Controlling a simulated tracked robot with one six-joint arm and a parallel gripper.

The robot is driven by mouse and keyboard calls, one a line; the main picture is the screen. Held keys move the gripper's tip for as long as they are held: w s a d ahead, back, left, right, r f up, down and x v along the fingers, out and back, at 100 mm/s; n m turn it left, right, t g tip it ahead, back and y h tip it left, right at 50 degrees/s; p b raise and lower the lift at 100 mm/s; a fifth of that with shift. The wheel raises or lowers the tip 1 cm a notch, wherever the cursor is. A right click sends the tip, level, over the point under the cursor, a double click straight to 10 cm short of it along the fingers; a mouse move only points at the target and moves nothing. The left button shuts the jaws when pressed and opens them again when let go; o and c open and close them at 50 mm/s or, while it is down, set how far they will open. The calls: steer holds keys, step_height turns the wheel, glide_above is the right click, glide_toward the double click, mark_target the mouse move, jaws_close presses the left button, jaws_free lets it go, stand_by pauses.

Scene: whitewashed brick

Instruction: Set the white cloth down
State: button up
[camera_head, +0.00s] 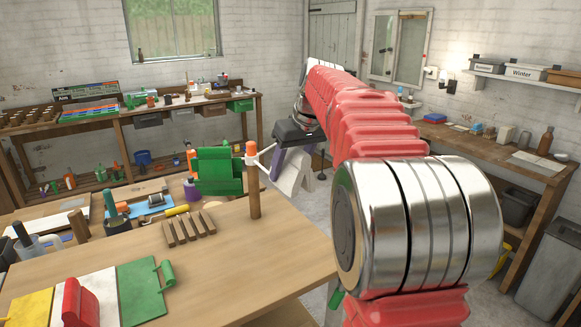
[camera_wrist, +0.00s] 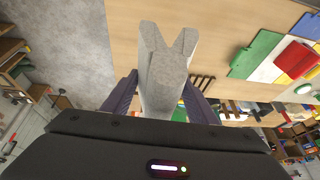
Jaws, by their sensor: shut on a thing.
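The white cloth (camera_head: 295,171) hangs folded from my gripper (camera_head: 277,163), just beyond the right far edge of the wooden table (camera_head: 240,262) in the head view. In the wrist view the cloth (camera_wrist: 160,82) is pinched between the two purple fingers of my gripper (camera_wrist: 160,92). Its forked loose end lies over the picture of the bare tabletop (camera_wrist: 210,25). I see no clear contact between cloth and table.
A wooden post (camera_head: 254,195) with an orange top and a green object (camera_head: 217,172) stand near the cloth. A slatted wooden rack (camera_head: 189,229) and yellow, white and green panels (camera_head: 146,290) lie on the table. The table's right front is clear. Workbenches line the walls.

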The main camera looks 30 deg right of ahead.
steer(key=shift+w+a+f, duration=0.2)
steer(key=shift+a+f, duration=0.25)
steer(key=shift+f, duration=0.05)
steer(key=a+f, duration=0.6)
steer(key=f, duration=0.1)
steer(key=w+a+f, duration=0.1)
steer(key=a+f, duration=0.6)
steer(key=f, duration=0.1)
steer(key=w+a+f, duration=0.1)
steer(key=a+f, duration=0.5)
steer(key=f, duration=0.1)
steer(key=shift+w+a+f, duration=0.15)
steer(key=shift+f, duration=0.15)
